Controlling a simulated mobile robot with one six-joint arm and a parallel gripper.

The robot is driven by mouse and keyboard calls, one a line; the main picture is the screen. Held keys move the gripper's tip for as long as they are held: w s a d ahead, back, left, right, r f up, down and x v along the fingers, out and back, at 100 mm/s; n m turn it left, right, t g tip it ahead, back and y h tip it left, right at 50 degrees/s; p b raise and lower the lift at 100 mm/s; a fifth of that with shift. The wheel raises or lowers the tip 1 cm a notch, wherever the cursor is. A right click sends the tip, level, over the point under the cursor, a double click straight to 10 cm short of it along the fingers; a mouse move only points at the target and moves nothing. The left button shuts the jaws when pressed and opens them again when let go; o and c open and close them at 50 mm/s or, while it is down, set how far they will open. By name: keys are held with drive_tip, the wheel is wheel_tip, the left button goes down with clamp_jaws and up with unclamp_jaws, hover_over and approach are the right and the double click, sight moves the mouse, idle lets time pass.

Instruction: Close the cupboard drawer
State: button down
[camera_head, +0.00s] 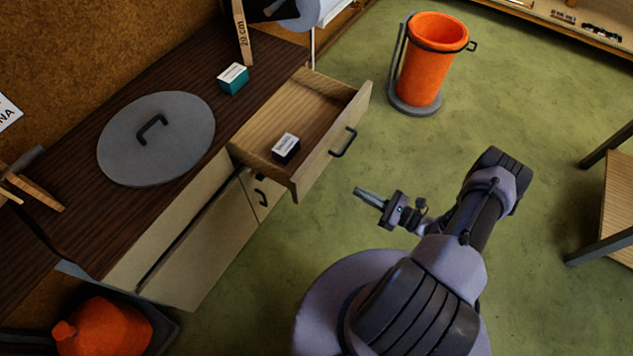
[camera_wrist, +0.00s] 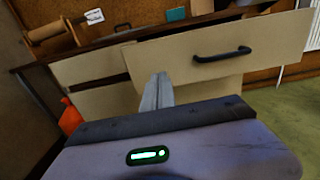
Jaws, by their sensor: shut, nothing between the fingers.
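The cupboard drawer (camera_head: 318,158) is pulled well out of the cupboard in the head view. Its front has a dark bar handle (camera_head: 344,142), and a small dark box with a white label (camera_head: 286,148) lies inside. The drawer front (camera_wrist: 265,52) also fills the upper right of the wrist view, with its handle (camera_wrist: 222,54) in sight. My gripper (camera_head: 357,191) is shut and empty. It is in front of the drawer and apart from it, pointing toward the cupboard. In the wrist view its closed fingers (camera_wrist: 157,88) show below and left of the handle.
The dark wooden cupboard top (camera_head: 85,225) holds a round grey lid (camera_head: 180,155) and a teal box (camera_head: 233,78). An orange bin (camera_head: 425,75) stands beyond the drawer. A table (camera_head: 618,190) is at the right. Green floor around my gripper is clear.

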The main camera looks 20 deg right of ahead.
sight(314, 168)
drive_tip(key=b+x, duration=0.3)
drive_tip(key=x, duration=1.1)
drive_tip(key=shift+w+f, duration=0.1)
